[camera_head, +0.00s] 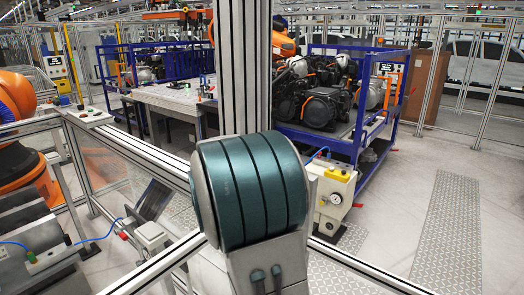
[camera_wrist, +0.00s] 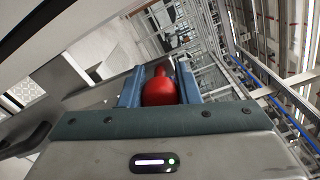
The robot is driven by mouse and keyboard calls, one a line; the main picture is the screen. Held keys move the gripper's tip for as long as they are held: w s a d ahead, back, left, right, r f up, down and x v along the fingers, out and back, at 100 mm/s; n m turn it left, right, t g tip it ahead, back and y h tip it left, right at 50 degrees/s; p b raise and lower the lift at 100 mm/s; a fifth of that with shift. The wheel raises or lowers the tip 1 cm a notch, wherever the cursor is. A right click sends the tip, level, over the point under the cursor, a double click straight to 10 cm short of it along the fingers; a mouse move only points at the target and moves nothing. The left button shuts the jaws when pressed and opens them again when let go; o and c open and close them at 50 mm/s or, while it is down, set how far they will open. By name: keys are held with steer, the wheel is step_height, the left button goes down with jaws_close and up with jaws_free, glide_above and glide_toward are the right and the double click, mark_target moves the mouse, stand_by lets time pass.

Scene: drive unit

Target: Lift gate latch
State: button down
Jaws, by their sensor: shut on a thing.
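In the wrist view, a red rounded knob (camera_wrist: 159,91) with a narrower red tip sits between the two blue fingers of my gripper (camera_wrist: 159,88). The fingers are shut on the knob, one on each side. The knob appears to be the handle of the gate latch; the rest of the latch is hidden behind it and my gripper. In the head view my large teal arm joint fills the middle, and neither my fingers nor the red knob can be made out.
Aluminium fence rails (camera_head: 150,152) run across the head view, with an upright post above my arm. A blue rack (camera_head: 375,128) holding engines stands behind. A pale box with yellow parts (camera_head: 335,192) is just right of my arm. The floor at right is clear.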

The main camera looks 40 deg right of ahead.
stand_by(0.3)
steer(key=c, duration=1.1)
jaws_free()
steer(key=b+v, duration=0.3)
steer(key=v, duration=1)
steer(key=shift+s+a, duration=0.15)
steer(key=shift+a, duration=0.25)
steer(key=shift+b, duration=0.3)
